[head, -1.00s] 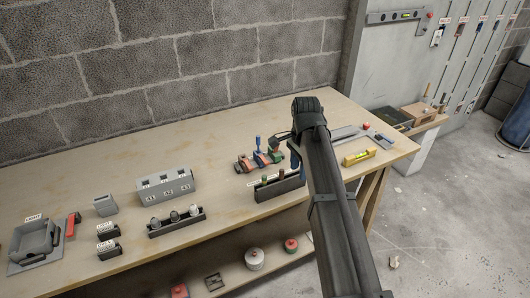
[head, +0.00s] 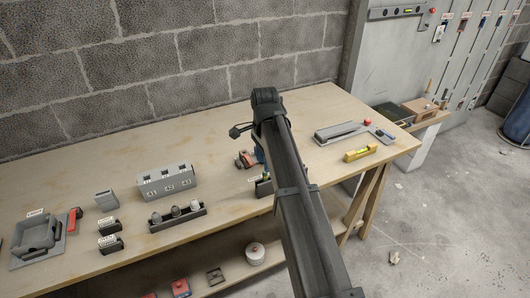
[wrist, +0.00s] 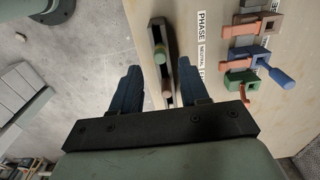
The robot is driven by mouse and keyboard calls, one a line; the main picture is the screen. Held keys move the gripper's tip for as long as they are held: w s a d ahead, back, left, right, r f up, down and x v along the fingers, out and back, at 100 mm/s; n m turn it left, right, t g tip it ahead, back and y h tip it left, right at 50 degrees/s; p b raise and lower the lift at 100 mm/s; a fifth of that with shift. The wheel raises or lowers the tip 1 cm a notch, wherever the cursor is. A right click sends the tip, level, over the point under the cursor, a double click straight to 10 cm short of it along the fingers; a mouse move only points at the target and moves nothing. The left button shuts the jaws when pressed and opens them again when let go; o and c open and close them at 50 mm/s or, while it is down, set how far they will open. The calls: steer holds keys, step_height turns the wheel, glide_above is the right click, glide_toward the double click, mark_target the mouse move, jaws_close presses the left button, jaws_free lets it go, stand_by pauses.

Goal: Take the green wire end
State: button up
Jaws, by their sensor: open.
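A dark narrow holder (wrist: 156,34) lies below my gripper in the wrist view. A round green wire end (wrist: 160,53) stands in it, with a brownish one (wrist: 166,93) closer to the gripper body. My gripper (wrist: 158,65) is open, its blue fingers on either side of the holder. The green end shows between the fingertips; I cannot tell how far below them it is. In the head view my arm hides most of the holder (head: 263,189), and a green tip (head: 266,177) shows beside the arm.
In the head view, a yellow level (head: 360,154) lies right and a grey box (head: 167,182) stands left.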

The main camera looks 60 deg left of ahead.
steer(key=shift+f, duration=2.3)
steer(key=shift+c, duration=0.3)
jaws_close()
steer(key=shift+r, duration=1)
steer(key=shift+r, duration=3.5)
